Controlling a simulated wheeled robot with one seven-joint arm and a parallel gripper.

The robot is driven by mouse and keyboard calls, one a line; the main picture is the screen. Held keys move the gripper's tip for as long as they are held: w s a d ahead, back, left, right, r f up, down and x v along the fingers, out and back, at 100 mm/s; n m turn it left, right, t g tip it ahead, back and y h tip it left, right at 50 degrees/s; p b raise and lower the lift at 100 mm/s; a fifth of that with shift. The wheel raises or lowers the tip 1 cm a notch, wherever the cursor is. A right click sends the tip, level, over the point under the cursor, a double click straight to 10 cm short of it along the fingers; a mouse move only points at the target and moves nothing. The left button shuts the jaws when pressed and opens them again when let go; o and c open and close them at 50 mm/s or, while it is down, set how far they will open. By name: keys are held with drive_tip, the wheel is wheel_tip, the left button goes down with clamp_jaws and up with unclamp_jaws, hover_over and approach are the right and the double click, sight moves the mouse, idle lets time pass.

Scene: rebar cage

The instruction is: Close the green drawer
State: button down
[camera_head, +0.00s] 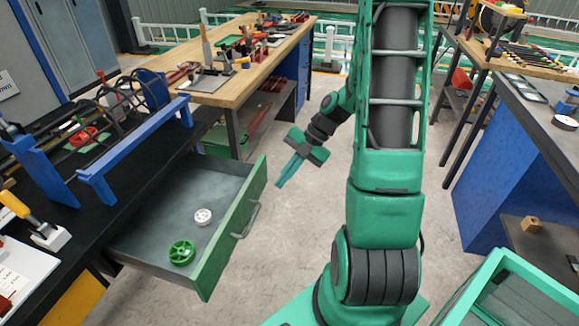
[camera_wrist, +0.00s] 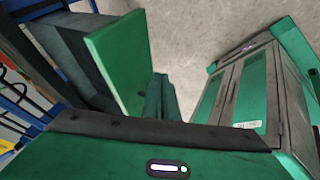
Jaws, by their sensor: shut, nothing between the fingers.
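The green drawer (camera_head: 232,232) is pulled out from under the dark workbench at the left in the head view. Its front panel has a grey bar handle (camera_head: 246,220). A green wheel (camera_head: 181,252) and a white wheel (camera_head: 203,217) lie inside it. My gripper (camera_head: 282,183) is shut and empty, up and to the right of the drawer front and apart from it in the picture. In the wrist view the drawer's green front (camera_wrist: 118,60) stands at upper left, just left of my closed fingers (camera_wrist: 160,95).
A blue rack (camera_head: 135,150) stands on the workbench above the drawer. A wooden-topped bench (camera_head: 270,30) with tools stands behind. A blue cabinet (camera_head: 510,170) is at the right. The concrete floor (camera_head: 300,225) right of the drawer is clear.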

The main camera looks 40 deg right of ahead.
drive_tip(key=shift+w+a+f, duration=0.35)
drive_tip(key=shift+w+a, duration=0.25)
drive_tip(key=shift+a, duration=0.05)
drive_tip(key=shift+w+a+f, duration=0.3)
drive_tip(key=shift+w+a, duration=0.3)
drive_tip(key=shift+w+a+f, duration=0.35)
drive_tip(key=shift+w+a, duration=0.25)
drive_tip(key=shift+a, duration=0.05)
